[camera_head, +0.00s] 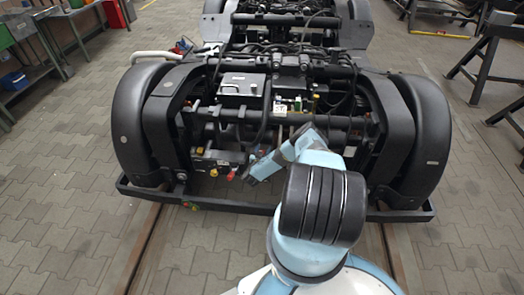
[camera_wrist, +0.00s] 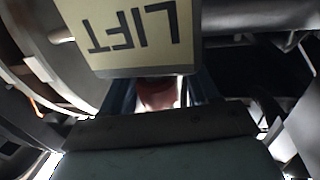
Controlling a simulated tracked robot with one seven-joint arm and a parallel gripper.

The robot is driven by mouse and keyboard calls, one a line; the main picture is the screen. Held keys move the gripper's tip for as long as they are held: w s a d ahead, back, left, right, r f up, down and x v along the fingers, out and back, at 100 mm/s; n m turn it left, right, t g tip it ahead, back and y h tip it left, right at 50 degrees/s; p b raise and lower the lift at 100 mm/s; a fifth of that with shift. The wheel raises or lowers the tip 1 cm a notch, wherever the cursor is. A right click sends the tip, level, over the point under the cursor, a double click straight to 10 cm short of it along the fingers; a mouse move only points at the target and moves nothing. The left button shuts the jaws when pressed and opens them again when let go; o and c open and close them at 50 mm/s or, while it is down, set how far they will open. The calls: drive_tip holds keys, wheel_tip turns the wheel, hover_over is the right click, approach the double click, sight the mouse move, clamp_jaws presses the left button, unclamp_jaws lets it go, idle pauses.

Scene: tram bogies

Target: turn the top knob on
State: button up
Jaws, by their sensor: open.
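In the head view my arm reaches into the front of the black bogie frame (camera_head: 345,122), and my gripper (camera_head: 249,177) is low at its middle. A red knob (camera_head: 231,175) and a yellow knob (camera_head: 213,172) show just left of it. In the wrist view a dark reddish knob-like part (camera_wrist: 157,94) lies between the fingers of my open gripper (camera_wrist: 160,98). A pale plate (camera_wrist: 130,35) with upside-down LIFT lettering covers the upper part of it. I cannot tell whether the fingers touch it, or which knob is the top one.
A black bumper bar (camera_head: 240,207) runs across the bogie's front, below the gripper. Dark wheel covers (camera_head: 138,120) stand at both sides. Pipes and frame parts (camera_wrist: 255,20) crowd the wrist view. A workbench (camera_head: 40,50) stands far left; the paved floor (camera_head: 60,180) at left is clear.

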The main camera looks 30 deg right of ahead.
drive_tip(key=shift+w+d, duration=0.2)
drive_tip(key=shift+c, duration=0.2)
